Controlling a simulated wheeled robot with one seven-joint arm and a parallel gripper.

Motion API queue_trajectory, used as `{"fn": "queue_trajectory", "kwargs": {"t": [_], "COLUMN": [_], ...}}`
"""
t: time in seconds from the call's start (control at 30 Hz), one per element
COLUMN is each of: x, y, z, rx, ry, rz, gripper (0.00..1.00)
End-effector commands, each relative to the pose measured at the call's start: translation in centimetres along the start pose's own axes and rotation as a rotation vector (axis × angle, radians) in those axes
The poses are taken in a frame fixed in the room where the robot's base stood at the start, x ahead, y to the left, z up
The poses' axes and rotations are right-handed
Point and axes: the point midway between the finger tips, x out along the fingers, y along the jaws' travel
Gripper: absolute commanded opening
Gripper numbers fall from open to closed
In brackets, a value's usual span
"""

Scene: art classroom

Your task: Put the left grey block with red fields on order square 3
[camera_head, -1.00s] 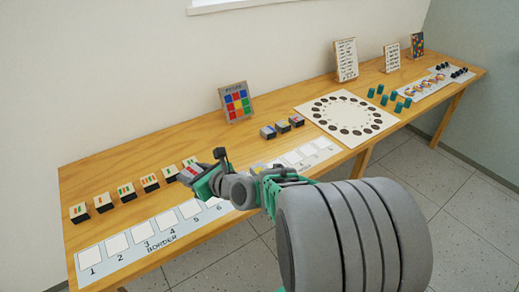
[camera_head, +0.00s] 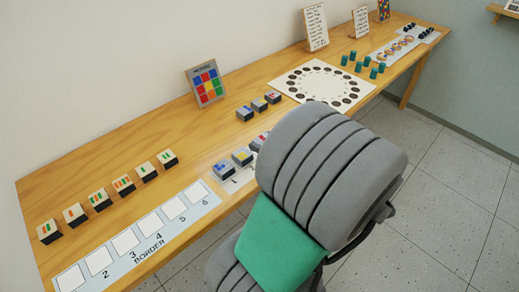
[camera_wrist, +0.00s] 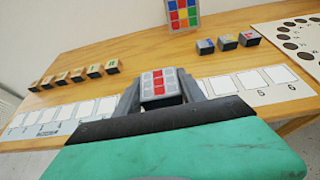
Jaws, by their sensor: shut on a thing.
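My gripper (camera_wrist: 160,92) is shut on a grey block with red fields (camera_wrist: 159,84), seen from above between the two fingers. In the head view my arm hides the gripper. A block with a red field (camera_head: 258,142) shows just left of the arm, over the order strip (camera_wrist: 250,79). A grey block with blue fields (camera_head: 222,170) and one with yellow fields (camera_head: 242,157) sit on the strip to its left. I cannot tell whether the held block touches the strip. Order square 3 is hidden; squares 5 and 6 show bare in the wrist view.
Three more grey blocks (camera_head: 259,105) stand behind the strip. The border strip (camera_head: 140,235) is empty, with several wooden striped blocks (camera_head: 97,199) behind it. A coloured pattern board (camera_head: 205,85) stands at the back. A dotted white board (camera_head: 318,80) lies to the right.

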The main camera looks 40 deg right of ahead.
Motion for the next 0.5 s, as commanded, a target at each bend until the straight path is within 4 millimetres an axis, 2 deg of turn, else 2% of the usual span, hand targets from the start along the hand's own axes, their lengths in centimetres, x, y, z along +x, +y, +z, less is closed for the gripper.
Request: {"fn": "queue_trajectory", "kwargs": {"t": [0.03,0.1,0.2,0.27,0.5], "x": [-1.3,-2.4,-2.3,-1.1,5.8], "y": [-0.7,-1.1,-1.4,-1.8,-4.7], "z": [-0.4,-0.6,-0.9,-1.0,-1.6], "rx": [0.008,0.010,0.010,0.009,0.009], "ry": [0.000,0.000,0.000,0.000,0.000], "rz": [-0.015,-0.021,-0.019,-0.014,-0.013], "gripper": [0.06,0.06,0.06,0.06,0.06]}}
